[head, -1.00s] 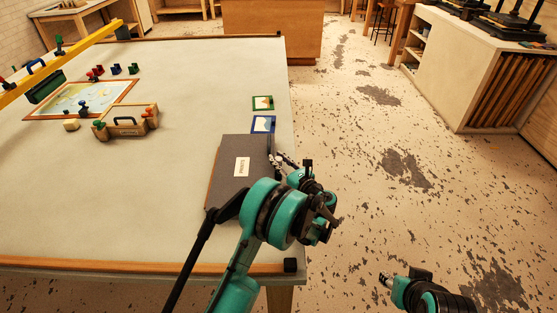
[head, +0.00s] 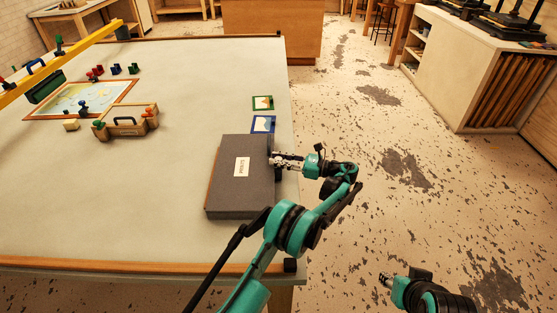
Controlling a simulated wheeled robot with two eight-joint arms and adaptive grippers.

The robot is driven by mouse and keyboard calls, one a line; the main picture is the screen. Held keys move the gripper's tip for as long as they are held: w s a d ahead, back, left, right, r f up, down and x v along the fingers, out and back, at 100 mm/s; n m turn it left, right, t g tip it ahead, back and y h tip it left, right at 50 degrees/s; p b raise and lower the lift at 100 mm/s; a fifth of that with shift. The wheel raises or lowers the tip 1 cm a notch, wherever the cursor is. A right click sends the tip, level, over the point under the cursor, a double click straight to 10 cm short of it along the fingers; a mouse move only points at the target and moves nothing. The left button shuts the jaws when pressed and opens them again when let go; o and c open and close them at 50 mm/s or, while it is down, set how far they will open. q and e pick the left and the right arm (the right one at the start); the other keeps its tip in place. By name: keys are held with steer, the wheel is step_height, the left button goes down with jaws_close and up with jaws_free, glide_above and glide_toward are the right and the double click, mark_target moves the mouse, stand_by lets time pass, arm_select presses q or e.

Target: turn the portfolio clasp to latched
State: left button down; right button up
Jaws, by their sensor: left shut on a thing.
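The dark grey portfolio (head: 230,195) lies flat near the table's right edge, with a white label (head: 241,167) on its top. My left gripper (head: 277,160) is at the portfolio's right edge, pointing left, and is shut on a small part there. That part is likely the clasp, but it is hidden by the fingers, so its angle cannot be told. My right gripper (head: 385,280) is low at the right, over the floor and away from the table. Its fingers are too small to tell open from shut.
Two small framed prints, green (head: 263,103) and blue (head: 263,124), lie beyond the portfolio. A wooden toolbox (head: 126,123), a framed picture (head: 80,98) and several small coloured items are at the table's left. The table (head: 150,200) is clear left of the portfolio.

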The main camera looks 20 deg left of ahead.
mark_target(278, 158)
arm_select(q)
steer(key=shift+n+g, duration=0.5)
steer(key=shift+g, duration=0.3)
steer(key=c, duration=1.3)
jaws_free()
step_height(278, 158, up, 10)
steer(key=shift+f, duration=0.1)
